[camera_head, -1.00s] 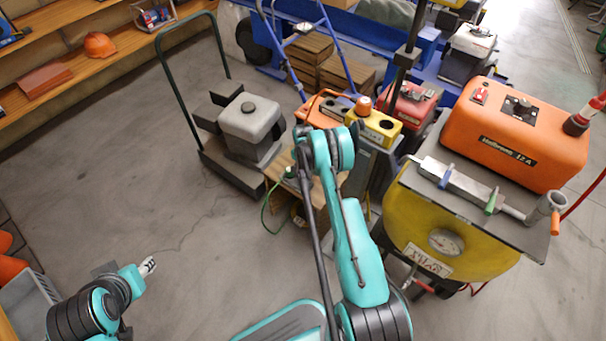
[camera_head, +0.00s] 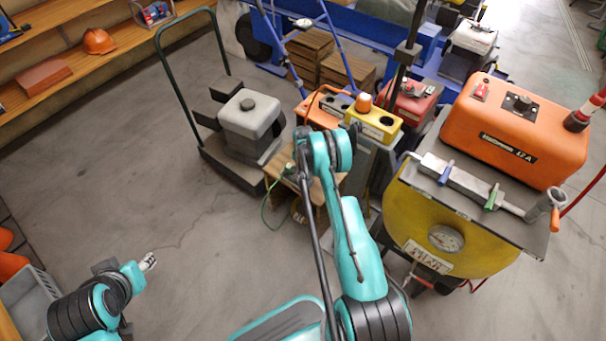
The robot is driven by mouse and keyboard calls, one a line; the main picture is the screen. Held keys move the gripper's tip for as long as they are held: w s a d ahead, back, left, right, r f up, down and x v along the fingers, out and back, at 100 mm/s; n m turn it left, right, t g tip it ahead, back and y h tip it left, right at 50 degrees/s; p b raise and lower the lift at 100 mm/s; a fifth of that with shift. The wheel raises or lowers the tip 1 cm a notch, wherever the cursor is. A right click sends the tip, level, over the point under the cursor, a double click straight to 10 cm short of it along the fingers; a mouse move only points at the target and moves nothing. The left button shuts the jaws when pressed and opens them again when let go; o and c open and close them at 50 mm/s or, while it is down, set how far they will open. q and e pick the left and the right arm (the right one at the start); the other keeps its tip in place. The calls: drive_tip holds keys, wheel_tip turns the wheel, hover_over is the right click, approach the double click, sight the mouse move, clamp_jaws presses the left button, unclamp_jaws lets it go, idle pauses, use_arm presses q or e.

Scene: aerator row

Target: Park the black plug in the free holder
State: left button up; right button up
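I cannot make out the black plug for certain. I cannot tell whether any of these openings is the free holder. My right arm rises through the middle of the view and bends down at its top. Its gripper is hidden or too small to make out beside the small wooden stand. My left gripper (camera_head: 148,261) is low at the left, over bare floor, far from the boxes. Its finger opening is too small to judge.
A green-handled trolley carries a grey canister (camera_head: 249,122) left of the stand. A green cable (camera_head: 267,211) hangs there. At right stands a yellow tank (camera_head: 468,240) with an orange machine (camera_head: 516,130) and a metal valve bar (camera_head: 464,187) on top.

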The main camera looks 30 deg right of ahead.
drive_tip(key=shift+f, duration=0.25)
drive_tip(key=o, duration=1.2)
drive_tip(key=shift+o, duration=0.2)
drive_tip(key=shift+r, duration=0.1)
wheel_tip(320, 180, up, 12)
